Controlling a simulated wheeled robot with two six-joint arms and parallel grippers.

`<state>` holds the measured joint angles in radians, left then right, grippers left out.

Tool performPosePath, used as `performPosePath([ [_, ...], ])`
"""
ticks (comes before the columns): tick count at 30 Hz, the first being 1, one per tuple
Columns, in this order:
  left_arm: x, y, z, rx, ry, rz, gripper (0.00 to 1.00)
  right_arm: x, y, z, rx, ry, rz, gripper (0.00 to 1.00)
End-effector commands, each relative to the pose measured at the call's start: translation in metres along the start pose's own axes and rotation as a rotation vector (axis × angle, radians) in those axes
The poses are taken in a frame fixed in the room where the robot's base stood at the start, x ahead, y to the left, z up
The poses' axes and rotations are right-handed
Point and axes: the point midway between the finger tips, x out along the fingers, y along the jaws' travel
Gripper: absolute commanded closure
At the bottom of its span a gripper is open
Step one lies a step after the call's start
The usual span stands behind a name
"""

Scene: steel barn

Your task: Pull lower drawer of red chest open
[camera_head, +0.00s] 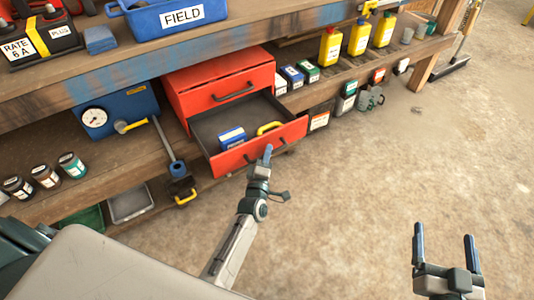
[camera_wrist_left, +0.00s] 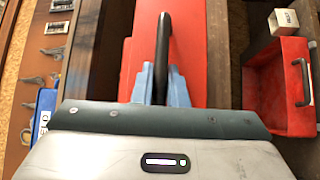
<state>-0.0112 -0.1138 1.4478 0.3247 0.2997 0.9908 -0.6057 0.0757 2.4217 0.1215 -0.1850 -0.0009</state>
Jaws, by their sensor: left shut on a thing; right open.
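The red chest (camera_head: 222,76) stands on the shelf under the bench top. Its upper drawer is shut, with a dark handle (camera_head: 234,93). Its lower drawer (camera_head: 236,155) is pulled out, showing a grey inside with a blue-and-white box (camera_head: 231,137) and a yellow-handled item (camera_head: 269,128). My left gripper (camera_head: 267,153) is at the lower drawer's front. In the left wrist view my left gripper (camera_wrist_left: 162,82) has its blue fingers closed around a dark handle (camera_wrist_left: 163,45) before a red front. My right gripper (camera_head: 446,246) is open and empty over the floor.
A long-handled tool (camera_head: 168,150) leans just left of the drawer. A blue case with a gauge (camera_head: 118,112) and several cans stand further left. Small boxes and yellow bottles (camera_head: 359,36) stand right of the chest.

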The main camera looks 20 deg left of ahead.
Motion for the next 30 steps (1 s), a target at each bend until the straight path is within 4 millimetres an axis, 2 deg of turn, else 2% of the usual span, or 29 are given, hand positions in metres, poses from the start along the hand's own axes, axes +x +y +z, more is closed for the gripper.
performPosePath([
  [6, 0.000, 0.000, 0.000, -0.001, 0.000, 0.000, 1.00, 0.000, 0.000, 0.000, 0.001, 0.000, 0.000, 0.15],
  [7, 0.000, 0.000, 0.000, -0.001, 0.000, 0.000, 0.85, 0.000, 0.000, 0.000, 0.001, 0.000, 0.000, 0.15],
  [10, 0.000, 0.000, 0.000, -0.001, 0.000, 0.000, 0.66, 0.000, 0.000, 0.000, 0.001, -0.001, 0.000, 0.15],
  [21, -0.005, -0.001, 0.000, 0.000, 0.000, -0.001, 0.66, 0.000, 0.000, 0.000, 0.001, -0.002, 0.000, 0.15],
  [26, -0.030, -0.001, 0.000, 0.000, 0.000, -0.003, 0.66, 0.000, 0.000, 0.001, 0.001, -0.003, 0.000, 0.15],
  [30, -0.059, -0.001, 0.000, -0.001, 0.001, -0.004, 0.66, -0.001, 0.000, 0.001, 0.001, -0.005, 0.000, 0.15],
])
